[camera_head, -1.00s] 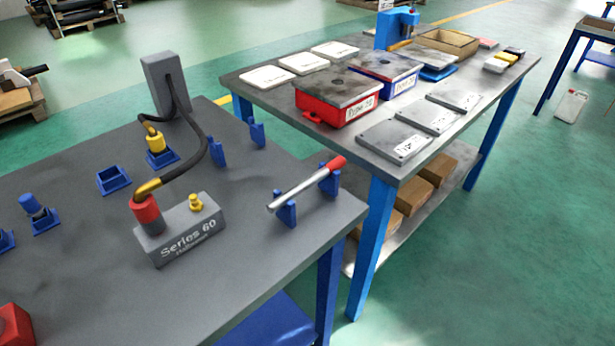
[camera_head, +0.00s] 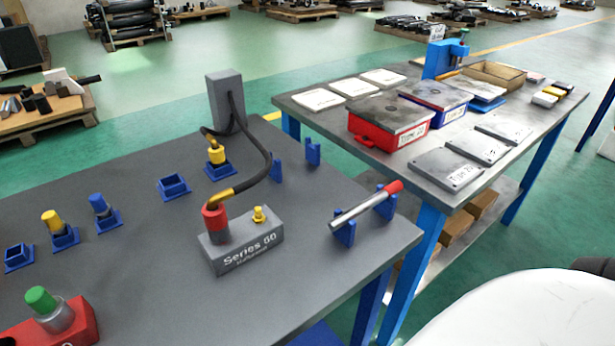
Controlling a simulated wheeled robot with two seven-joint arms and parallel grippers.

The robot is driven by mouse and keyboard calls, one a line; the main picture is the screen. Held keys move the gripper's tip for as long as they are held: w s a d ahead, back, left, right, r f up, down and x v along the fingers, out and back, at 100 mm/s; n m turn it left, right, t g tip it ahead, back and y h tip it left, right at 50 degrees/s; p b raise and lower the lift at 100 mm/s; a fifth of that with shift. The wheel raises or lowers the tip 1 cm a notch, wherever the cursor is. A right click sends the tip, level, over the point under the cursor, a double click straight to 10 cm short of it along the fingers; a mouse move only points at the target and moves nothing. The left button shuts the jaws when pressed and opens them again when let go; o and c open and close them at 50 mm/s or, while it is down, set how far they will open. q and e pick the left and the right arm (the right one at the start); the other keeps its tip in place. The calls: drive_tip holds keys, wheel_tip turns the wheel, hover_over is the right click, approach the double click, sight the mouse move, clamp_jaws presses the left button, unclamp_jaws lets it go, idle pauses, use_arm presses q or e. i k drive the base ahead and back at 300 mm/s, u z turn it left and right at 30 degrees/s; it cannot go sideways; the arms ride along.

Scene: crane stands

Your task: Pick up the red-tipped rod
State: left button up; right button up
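The red-tipped rod (camera_head: 365,206) is a silver bar with a red end. It rests across two blue stands (camera_head: 345,232) near the right edge of the dark grey table (camera_head: 300,290). Its red tip points up and to the right, toward the other table. Nothing holds it. Neither of my grippers shows in the head view.
Left of the rod, a grey "Series 60" block (camera_head: 240,243) has a hose running to an upright grey post (camera_head: 226,104). A second table (camera_head: 400,185) behind carries red and blue boxes and plates. A white rounded surface (camera_head: 520,315) fills the lower right corner.

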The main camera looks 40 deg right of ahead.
sight(336, 224)
drive_tip(key=u, duration=0.05)
drive_tip(key=k, duration=1)
drive_tip(key=z, duration=1.25)
drive_tip(key=i, duration=0.5)
drive_tip(key=z, duration=0.05)
